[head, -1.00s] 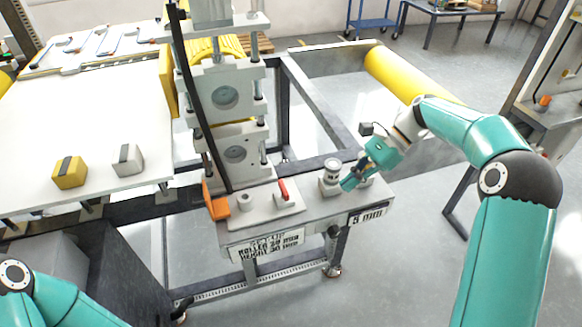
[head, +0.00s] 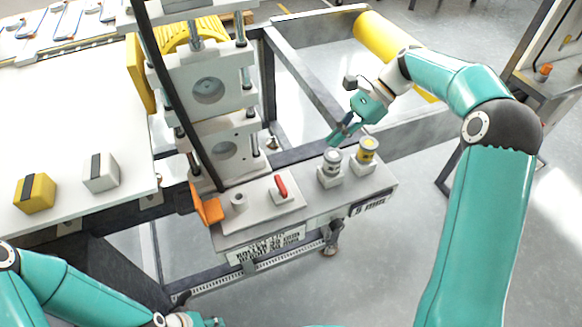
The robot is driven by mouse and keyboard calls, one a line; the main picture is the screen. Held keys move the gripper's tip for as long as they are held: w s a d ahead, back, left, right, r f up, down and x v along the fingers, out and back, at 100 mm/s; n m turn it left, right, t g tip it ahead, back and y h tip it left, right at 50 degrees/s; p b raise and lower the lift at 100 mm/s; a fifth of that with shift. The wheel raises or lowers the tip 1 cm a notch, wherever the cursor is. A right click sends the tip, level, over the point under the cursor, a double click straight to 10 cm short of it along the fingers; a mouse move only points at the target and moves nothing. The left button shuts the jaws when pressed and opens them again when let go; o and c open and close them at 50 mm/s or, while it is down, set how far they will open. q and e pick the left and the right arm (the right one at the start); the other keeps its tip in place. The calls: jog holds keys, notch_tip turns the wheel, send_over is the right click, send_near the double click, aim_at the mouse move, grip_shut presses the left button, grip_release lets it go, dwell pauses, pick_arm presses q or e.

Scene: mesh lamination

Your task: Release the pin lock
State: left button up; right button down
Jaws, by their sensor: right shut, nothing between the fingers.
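A small red lever (head: 281,186) stands on a raised light grey plate (head: 258,207) on the machine's front shelf. It may be the pin lock, but I cannot tell for sure. A short grey round post (head: 239,202) stands to its left. My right gripper (head: 339,137) is shut and empty, above and behind a grey-topped cylinder (head: 331,163) and apart from the red lever. A yellow-topped cylinder (head: 367,152) stands beside the grey one. My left gripper (head: 203,321) only partly shows at the bottom edge, and its fingers are cut off.
The machine's upright blocks (head: 222,149) and a dark slanted bar (head: 176,100) rise behind the shelf. An orange part (head: 208,206) sits at the shelf's left. A white table (head: 75,130) bears a yellow block (head: 35,193) and a white block (head: 101,173).

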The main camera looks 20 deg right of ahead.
aim_at(281, 186)
jog(key=x, duration=0.9)
jog(key=shift+a+f+p, duration=0.15)
jog(key=shift+a+p, duration=0.15)
pick_arm(q)
jog(key=shift+r+p, duration=0.45)
jog(key=shift+r, duration=0.35)
pick_arm(e)
jog(key=shift+s+a+f, duration=0.1)
jog(key=shift+a+f, duration=0.1)
jog(key=shift+a, duration=1.9)
jog(key=shift+d, duration=0.1)
